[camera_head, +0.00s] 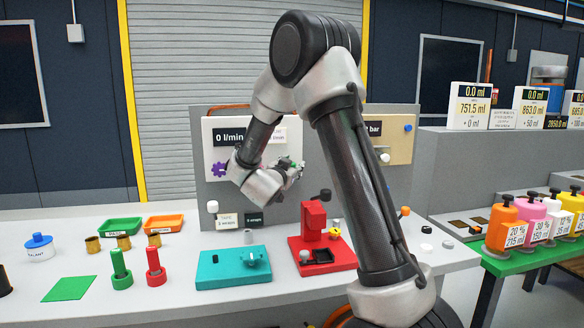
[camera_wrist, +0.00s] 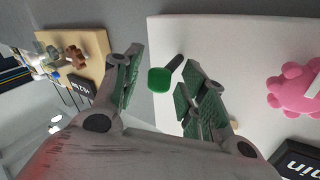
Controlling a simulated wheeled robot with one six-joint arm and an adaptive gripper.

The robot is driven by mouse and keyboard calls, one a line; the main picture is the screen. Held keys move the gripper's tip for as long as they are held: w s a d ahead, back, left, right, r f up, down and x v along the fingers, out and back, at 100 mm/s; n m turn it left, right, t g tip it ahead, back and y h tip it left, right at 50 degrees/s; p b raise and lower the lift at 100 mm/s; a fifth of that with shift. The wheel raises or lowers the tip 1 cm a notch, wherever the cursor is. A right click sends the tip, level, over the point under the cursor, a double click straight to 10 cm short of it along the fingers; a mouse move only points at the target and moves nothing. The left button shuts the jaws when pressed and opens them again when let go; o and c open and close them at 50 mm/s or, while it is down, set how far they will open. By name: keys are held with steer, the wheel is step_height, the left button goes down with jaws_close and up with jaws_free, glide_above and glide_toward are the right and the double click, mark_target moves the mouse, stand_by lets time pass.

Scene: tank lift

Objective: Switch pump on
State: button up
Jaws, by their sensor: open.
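In the wrist view the panel (camera_wrist: 225,45) fills the right side, and the gear (camera_wrist: 298,88) looks pink. A switch lever with a green tip (camera_wrist: 159,80) and dark stem sticks out from the panel. My gripper (camera_head: 293,170) is at the panel's lower right. In the wrist view my gripper (camera_wrist: 163,62) is open, with the green tip between its fingers; contact is not visible. My arm hides the lever in the head view.
A tan panel (camera_head: 398,148) with a "bar" display stands right of the pump panel. Below are a teal box (camera_head: 215,266) and a red press (camera_head: 312,222). Green and red stands (camera_head: 121,268) are at the left. Bottles (camera_head: 502,224) stand on the right bench.

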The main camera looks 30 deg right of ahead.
steer(key=shift+w+d, duration=0.25)
steer(key=shift+d, duration=0.05)
